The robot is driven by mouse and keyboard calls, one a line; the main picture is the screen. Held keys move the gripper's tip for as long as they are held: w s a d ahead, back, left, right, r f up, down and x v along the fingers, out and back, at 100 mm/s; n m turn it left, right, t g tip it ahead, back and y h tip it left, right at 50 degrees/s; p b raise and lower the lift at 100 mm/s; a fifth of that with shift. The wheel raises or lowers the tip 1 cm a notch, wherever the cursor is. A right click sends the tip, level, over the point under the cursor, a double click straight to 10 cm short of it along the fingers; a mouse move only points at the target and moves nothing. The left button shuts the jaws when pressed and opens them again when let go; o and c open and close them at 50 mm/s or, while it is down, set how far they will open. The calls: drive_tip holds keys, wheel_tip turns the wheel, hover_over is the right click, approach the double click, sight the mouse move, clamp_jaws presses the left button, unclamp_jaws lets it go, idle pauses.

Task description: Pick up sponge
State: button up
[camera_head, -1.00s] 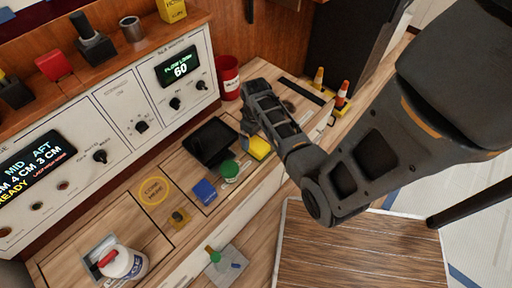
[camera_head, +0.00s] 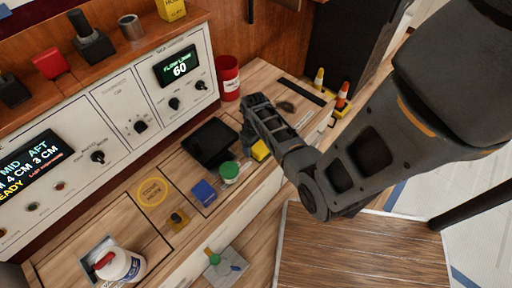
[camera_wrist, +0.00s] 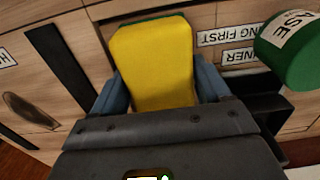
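The sponge (camera_wrist: 158,65) is yellow with a green edge. In the wrist view it lies between the two fingers of my gripper (camera_wrist: 162,88), one finger along each long side. I see little or no gap at either side, and cannot tell whether the fingers press on it. In the head view the sponge (camera_head: 260,151) shows only in part, at the counter's front edge beside my gripper (camera_head: 250,135), which covers the rest.
A green-lidded container (camera_head: 229,172) stands close by the sponge; its green lid (camera_wrist: 292,48) is at the wrist view's right.

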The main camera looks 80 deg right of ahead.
drive_tip(key=c, duration=0.6)
drive_tip(key=shift+r, duration=0.6)
wheel_tip(320, 180, up, 3)
drive_tip(key=shift+f+p, duration=0.15)
drive_tip(key=shift+p, duration=0.4)
drive_tip(key=s+d+r, duration=0.1)
drive_tip(key=s+r, duration=0.1)
drive_tip(key=s, duration=0.1)
drive_tip(key=s+d+r, duration=0.1)
drive_tip(key=s+r, duration=0.1)
drive_tip(key=s, duration=0.2)
drive_tip(key=s+d+r+p, duration=0.1)
drive_tip(key=s+r, duration=0.2)
drive_tip(key=s, duration=0.1)
drive_tip(key=shift+s+d, duration=0.1)
drive_tip(key=shift+d, duration=0.05)
